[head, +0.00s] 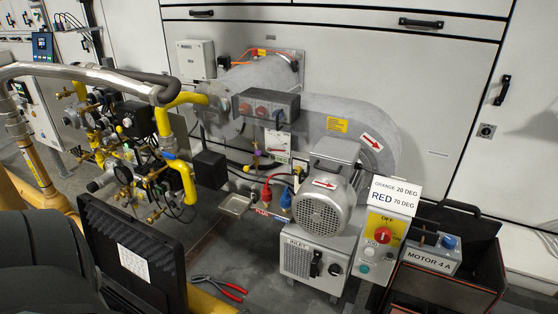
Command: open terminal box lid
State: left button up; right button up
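A grey motor (325,212) with a round fan grille stands in the middle of the burner assembly. A grey box with a flat top (335,150) sits on top of the motor and looks like the terminal box; its top looks closed, but its lid seam is too small to make out. A white wall box (195,60) with a closed front hangs on the panel at the back left. Neither of my grippers is in view.
Yellow gas pipes with valves (165,130) crowd the left. An open black case (135,255) and red pliers (222,289) are at the front left. A yellow-and-grey control box (382,240) and an open black-and-orange toolbox (450,275) stand at right. Bare floor shows at front centre.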

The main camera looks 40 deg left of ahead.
aim_at(330, 155)
jog(key=u, duration=0.95)
